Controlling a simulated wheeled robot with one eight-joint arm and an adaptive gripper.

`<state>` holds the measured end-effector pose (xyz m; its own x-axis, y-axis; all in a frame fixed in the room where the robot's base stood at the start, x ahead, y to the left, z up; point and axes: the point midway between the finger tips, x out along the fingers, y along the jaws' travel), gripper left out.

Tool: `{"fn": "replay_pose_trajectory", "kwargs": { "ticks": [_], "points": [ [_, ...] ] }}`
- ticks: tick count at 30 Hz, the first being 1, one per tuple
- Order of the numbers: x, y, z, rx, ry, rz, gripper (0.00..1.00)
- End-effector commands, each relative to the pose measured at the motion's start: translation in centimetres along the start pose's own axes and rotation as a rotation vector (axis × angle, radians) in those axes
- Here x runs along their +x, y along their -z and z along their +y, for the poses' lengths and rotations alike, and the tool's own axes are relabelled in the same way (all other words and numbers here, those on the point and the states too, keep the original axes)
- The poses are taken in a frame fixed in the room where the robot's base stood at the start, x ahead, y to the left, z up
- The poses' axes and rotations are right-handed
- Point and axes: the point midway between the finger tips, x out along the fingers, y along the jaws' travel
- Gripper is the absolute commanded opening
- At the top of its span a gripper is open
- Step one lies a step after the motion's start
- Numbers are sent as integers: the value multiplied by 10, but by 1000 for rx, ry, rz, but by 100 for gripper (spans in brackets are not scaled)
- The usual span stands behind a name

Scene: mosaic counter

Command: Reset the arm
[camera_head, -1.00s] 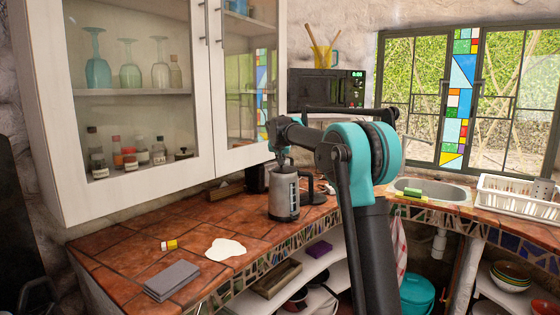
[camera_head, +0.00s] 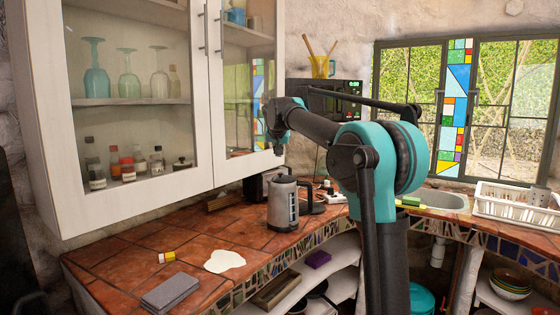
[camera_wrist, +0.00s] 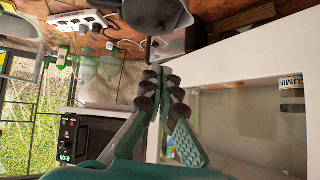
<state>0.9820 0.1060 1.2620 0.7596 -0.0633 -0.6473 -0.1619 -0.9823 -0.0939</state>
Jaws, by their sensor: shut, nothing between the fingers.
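My arm reaches up and left across the head view, bent at the teal joint. My gripper (camera_head: 278,146) hangs at its end, in front of the white wall cabinet (camera_head: 213,100) and above the grey kettle (camera_head: 282,203). The kettle stands upright on the tiled counter, apart from the gripper. In the wrist view my gripper (camera_wrist: 160,85) has its fingers together with nothing held between them. The cabinet's white door frame (camera_wrist: 235,55) is close beside the fingers there.
A yellow-capped bottle (camera_head: 167,257), a white flat patch (camera_head: 224,261) and a grey folded cloth (camera_head: 170,292) lie on the counter. A dish rack (camera_head: 515,205) stands by the sink (camera_head: 440,198) at right.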

Motion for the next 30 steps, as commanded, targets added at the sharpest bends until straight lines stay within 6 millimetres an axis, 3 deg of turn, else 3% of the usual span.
{"fn": "replay_pose_trajectory", "kwargs": {
  "ticks": [7, 11, 14, 17, 23, 30],
  "points": [
    [-22, -2, 0, -1, -1, -1, 0],
    [-19, -25, 19, -8, -15, -27, 0],
    [-13, -68, 50, -23, -34, -70, 0],
    [-9, -126, 87, -43, -50, -126, 0],
    [-12, -250, 152, -84, -62, -236, 0],
    [-33, -404, 213, -128, -46, -357, 0]
  ]
}}
